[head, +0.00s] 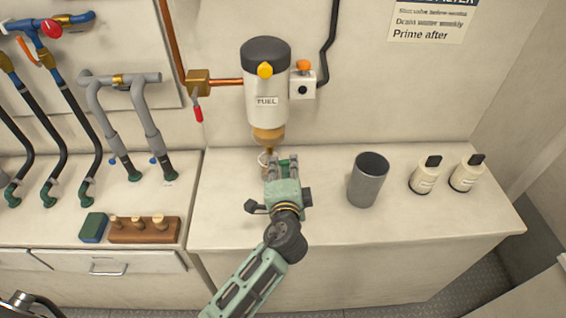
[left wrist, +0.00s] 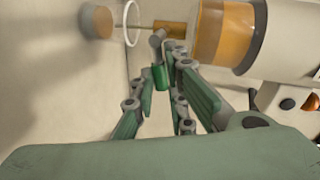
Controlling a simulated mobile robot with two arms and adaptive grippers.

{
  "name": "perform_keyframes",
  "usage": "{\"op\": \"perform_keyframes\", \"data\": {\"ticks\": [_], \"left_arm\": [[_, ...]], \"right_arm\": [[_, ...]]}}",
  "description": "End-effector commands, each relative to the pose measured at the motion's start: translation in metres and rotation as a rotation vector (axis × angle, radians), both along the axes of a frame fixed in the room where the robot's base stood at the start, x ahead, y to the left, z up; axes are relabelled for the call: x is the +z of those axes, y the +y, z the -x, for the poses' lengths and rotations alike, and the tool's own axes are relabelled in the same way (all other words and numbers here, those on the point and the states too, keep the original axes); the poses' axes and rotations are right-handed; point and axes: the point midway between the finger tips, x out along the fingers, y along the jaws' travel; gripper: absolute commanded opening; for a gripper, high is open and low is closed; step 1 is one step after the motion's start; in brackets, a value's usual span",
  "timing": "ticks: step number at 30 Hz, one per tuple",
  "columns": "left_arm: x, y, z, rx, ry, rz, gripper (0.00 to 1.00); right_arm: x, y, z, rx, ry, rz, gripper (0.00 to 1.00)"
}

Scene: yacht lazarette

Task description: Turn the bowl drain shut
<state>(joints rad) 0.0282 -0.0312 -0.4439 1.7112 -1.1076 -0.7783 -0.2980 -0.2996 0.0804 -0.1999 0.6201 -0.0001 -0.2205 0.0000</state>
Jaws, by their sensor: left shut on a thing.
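The fuel filter (head: 266,85) is a white canister with a dark cap on the wall, its amber bowl (head: 268,135) at the bottom. The bowl also shows in the left wrist view (left wrist: 223,30). Below it is the brass bowl drain (left wrist: 170,28), with a small lever ending in a green grip (left wrist: 160,78). My left gripper (head: 281,164) is under the bowl, shut on the drain lever between its fingers, also seen in the left wrist view (left wrist: 168,88). In the head view the gripper hides most of the drain. My right gripper is not in view.
A grey metal cup (head: 367,182) and two small white bottles (head: 425,176) (head: 467,174) stand right on the counter. A red-handled valve (head: 198,108) and hoses are left. The counter front right is clear.

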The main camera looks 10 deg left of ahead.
Motion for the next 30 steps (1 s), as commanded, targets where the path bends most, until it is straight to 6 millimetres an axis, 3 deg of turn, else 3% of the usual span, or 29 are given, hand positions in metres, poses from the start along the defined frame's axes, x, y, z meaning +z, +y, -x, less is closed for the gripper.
{"op": "perform_keyframes", "data": {"ticks": [10,28,29,30], "left_arm": [[-0.0065,-0.0029,-0.0004,-0.002,0.044,-0.149,0.0],[-0.0092,-0.0024,0.0,-0.002,0.056,-0.183,0.0],[-0.0093,-0.0023,0.0,-0.002,0.056,-0.183,0.15],[-0.0093,-0.0022,0.0001,-0.002,0.055,-0.182,0.19]], "right_arm": [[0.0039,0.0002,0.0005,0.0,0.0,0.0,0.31],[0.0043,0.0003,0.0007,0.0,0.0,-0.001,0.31],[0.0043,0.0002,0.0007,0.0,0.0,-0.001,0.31],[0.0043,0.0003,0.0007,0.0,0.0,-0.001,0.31]]}}
